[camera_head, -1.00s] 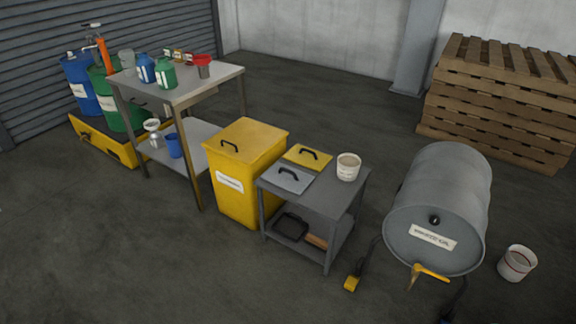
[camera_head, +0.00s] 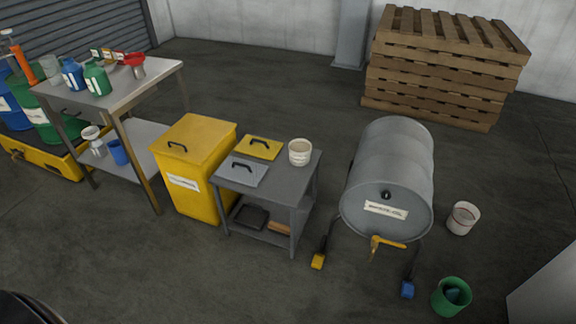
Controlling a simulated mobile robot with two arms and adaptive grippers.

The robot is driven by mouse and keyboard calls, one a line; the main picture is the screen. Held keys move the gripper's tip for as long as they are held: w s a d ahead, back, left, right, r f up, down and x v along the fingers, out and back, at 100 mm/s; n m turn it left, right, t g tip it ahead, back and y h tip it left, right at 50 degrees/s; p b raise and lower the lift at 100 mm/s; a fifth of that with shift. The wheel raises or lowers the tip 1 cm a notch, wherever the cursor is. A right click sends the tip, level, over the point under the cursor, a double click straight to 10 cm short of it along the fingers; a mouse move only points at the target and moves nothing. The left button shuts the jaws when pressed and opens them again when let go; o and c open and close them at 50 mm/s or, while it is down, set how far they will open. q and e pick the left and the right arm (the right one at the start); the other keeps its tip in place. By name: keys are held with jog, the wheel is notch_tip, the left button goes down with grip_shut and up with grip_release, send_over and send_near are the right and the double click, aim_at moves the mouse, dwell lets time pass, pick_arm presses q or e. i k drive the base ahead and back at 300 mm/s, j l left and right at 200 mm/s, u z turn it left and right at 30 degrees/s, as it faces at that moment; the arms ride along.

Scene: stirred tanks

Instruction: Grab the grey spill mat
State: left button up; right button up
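The grey spill mat (camera_head: 242,171) is a flat grey square with a black handle on top. It lies on the top shelf of a small grey cart (camera_head: 291,183), at the front left of that top. A yellow mat (camera_head: 260,147) of the same form lies just behind it. A white tub (camera_head: 300,152) stands to the right on the same top. Nothing covers the grey mat. Neither of my grippers shows in the view.
A yellow bin (camera_head: 195,168) stands close left of the cart. A grey drum (camera_head: 390,182) lies on a stand to its right. A green bucket (camera_head: 451,297) and a white bucket (camera_head: 462,218) stand further right. The floor in front of the cart is clear.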

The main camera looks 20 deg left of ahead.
aim_at(244, 172)
jog(key=i+j+z, duration=0.1)
jog(key=j+z, duration=0.4)
jog(key=j, duration=0.25)
jog(key=j+z, duration=0.5)
jog(key=j, duration=0.25)
